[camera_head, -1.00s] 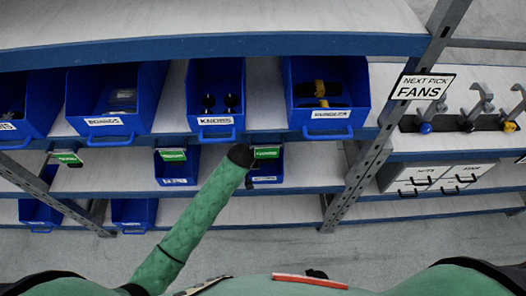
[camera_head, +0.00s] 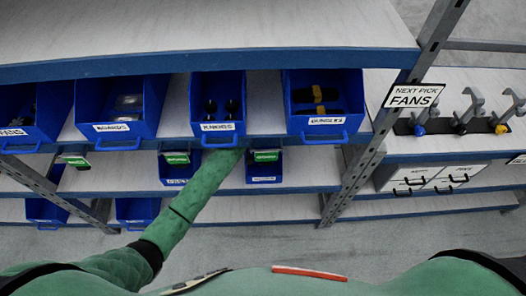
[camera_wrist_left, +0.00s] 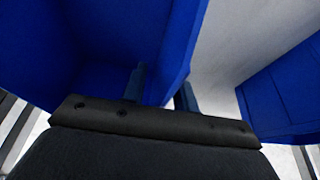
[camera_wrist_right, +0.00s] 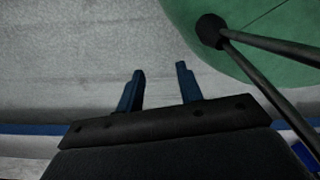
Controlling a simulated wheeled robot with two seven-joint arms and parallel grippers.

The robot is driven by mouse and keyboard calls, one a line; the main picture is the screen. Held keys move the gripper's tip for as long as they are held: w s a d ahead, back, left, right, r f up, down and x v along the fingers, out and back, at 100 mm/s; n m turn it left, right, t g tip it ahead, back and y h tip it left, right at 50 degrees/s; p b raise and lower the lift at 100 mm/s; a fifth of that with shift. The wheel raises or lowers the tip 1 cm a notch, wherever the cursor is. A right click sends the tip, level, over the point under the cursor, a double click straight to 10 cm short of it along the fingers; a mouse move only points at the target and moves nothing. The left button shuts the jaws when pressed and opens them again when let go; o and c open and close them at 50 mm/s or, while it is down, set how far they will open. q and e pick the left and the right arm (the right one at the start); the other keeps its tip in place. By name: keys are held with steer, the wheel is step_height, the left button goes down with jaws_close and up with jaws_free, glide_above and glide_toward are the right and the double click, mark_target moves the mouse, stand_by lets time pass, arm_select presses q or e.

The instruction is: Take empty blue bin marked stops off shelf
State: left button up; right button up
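Small blue bins with green tags stand on the shelf below the top row of bins: one left of my left arm (camera_head: 172,172), one right of it (camera_head: 265,170). Their labels are too small to read, so I cannot tell which is marked stops. My left gripper is hidden beneath the shelf edge in the head view. In the left wrist view my left gripper (camera_wrist_left: 161,85) is open, its fingers either side of a blue bin's wall (camera_wrist_left: 185,45). The visible inside of that bin looks empty. My right gripper (camera_wrist_right: 160,75) is open and empty, outside the head view.
Larger blue bins with parts, including the knobs bin (camera_head: 217,108), stand directly above. A neighbouring blue bin (camera_wrist_left: 285,90) is close in the left wrist view. A shelf post (camera_head: 365,160) stands right, with a "next pick fans" sign (camera_head: 414,95). More bins stand lower left.

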arm_select(q)
steer(key=shift+f, duration=0.15)
jaws_close()
steer(key=shift+w, duration=0.1)
stand_by(1.4)
